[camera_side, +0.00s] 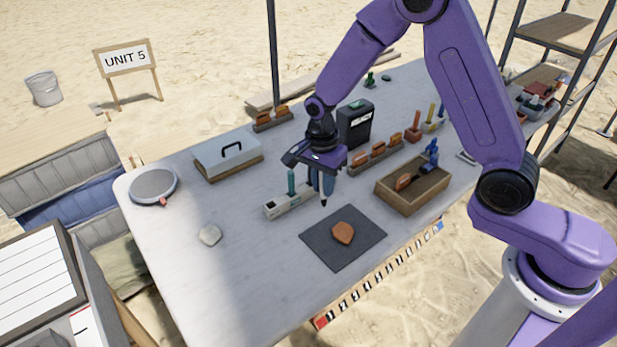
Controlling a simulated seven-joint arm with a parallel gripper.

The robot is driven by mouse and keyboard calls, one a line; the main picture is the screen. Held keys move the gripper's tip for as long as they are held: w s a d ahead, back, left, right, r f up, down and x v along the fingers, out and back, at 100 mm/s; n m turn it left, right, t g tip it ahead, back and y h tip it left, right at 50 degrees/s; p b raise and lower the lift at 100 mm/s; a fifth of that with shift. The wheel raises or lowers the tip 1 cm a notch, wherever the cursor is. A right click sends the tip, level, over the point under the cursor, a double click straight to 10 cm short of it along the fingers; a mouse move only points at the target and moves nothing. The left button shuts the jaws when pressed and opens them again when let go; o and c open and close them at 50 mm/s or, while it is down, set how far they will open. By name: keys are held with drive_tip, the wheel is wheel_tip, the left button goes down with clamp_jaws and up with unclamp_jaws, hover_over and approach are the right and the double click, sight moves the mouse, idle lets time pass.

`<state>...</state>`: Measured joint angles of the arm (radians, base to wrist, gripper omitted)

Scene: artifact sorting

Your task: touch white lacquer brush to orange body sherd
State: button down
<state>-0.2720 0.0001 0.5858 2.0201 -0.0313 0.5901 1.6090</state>
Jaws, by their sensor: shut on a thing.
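The orange body sherd (343,232) lies flat on a dark square mat (318,251) near the table's front edge. My gripper (322,186) points down, above and slightly left of the sherd, near the mat's back edge. It is shut on a slim upright tool, which I take to be the white lacquer brush (323,202). Only its narrow lower end shows below the fingers; the rest is hidden. The tip appears apart from the sherd. A pale holder block (276,211) stands just left of my gripper, with a green-handled tool (291,182) upright in it.
A wooden tray (386,200) with a sherd and a blue object stands right of the mat. A rack of orange sherds (360,168) and a dark box (354,125) are behind. A lidded case (214,163), round sieve (153,187) and pale stone (210,235) are left. The front-left table is clear.

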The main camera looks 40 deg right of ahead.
drive_tip(key=shift+g+h, duration=0.3)
drive_tip(key=shift+g, duration=0.5)
drive_tip(key=shift+s+d+f, duration=0.55)
drive_tip(key=shift+d+f, duration=0.15)
drive_tip(key=shift+f, duration=0.85)
drive_tip(key=shift+s+d+f, duration=0.55)
drive_tip(key=shift+d+f, duration=0.1)
drive_tip(key=shift+f, duration=0.9)
drive_tip(key=shift+s+d+f, duration=0.55)
drive_tip(key=shift+d+f, duration=0.15)
drive_tip(key=shift+f, duration=0.85)
drive_tip(key=shift+f, duration=0.75)
wheel_tip(320, 180, up, 8)
